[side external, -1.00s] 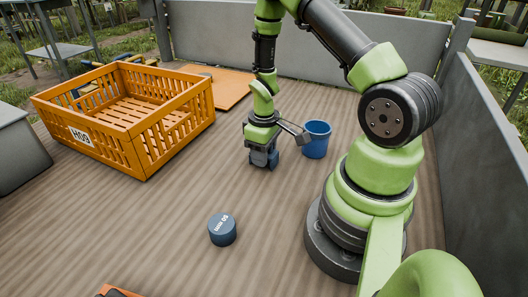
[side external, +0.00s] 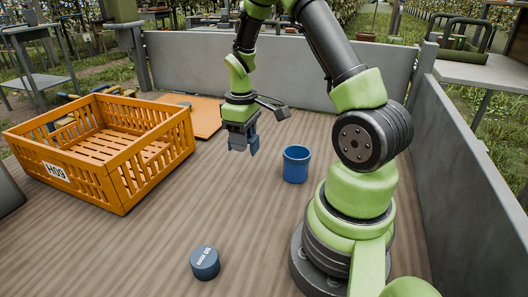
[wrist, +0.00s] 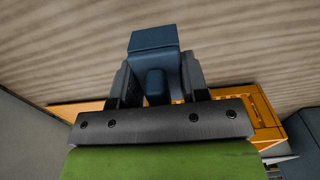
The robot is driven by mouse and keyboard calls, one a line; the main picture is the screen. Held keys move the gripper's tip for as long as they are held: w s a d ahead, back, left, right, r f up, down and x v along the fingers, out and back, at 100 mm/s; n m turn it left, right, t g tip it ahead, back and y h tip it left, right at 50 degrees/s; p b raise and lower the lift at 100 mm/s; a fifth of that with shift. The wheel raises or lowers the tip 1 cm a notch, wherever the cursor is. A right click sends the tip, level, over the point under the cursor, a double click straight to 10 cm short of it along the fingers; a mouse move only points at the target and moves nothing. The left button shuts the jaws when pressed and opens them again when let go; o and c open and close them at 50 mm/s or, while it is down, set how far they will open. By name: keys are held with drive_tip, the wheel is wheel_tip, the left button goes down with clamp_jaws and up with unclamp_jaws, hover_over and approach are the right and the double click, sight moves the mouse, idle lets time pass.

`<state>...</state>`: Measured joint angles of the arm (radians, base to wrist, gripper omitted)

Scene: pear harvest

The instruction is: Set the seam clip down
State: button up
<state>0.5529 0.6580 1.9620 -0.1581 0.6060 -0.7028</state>
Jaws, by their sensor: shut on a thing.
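My gripper (side external: 240,146) is above the wooden deck, left of and beyond the blue cup, pointing down. It is shut on a small blue piece, which I take to be the seam clip. In the wrist view, the clip (wrist: 154,40) shows as a blue block past the dark fingers of my gripper (wrist: 155,85), with a narrower blue part between them. In the side view the held clip is small and hard to separate from the fingers. It appears clear of the deck.
An orange crate (side external: 122,188) stands on the left, with a flat orange board (side external: 207,122) behind it. A blue cup (side external: 296,166) stands right of my gripper. A dark blue round weight (side external: 205,264) lies in front. Grey walls (side external: 280,65) bound the deck (side external: 150,240). The middle deck is clear.

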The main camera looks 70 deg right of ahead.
drive_tip(key=w+d, duration=0.1)
drive_tip(key=d, duration=0.9)
hover_over(274, 147)
wheel_tip(274, 147, down, 5)
drive_tip(key=shift+d+f, duration=0.1)
drive_tip(key=shift+f, duration=2.3)
drive_tip(key=shift+f, duration=0.1)
drive_tip(key=o, duration=0.9)
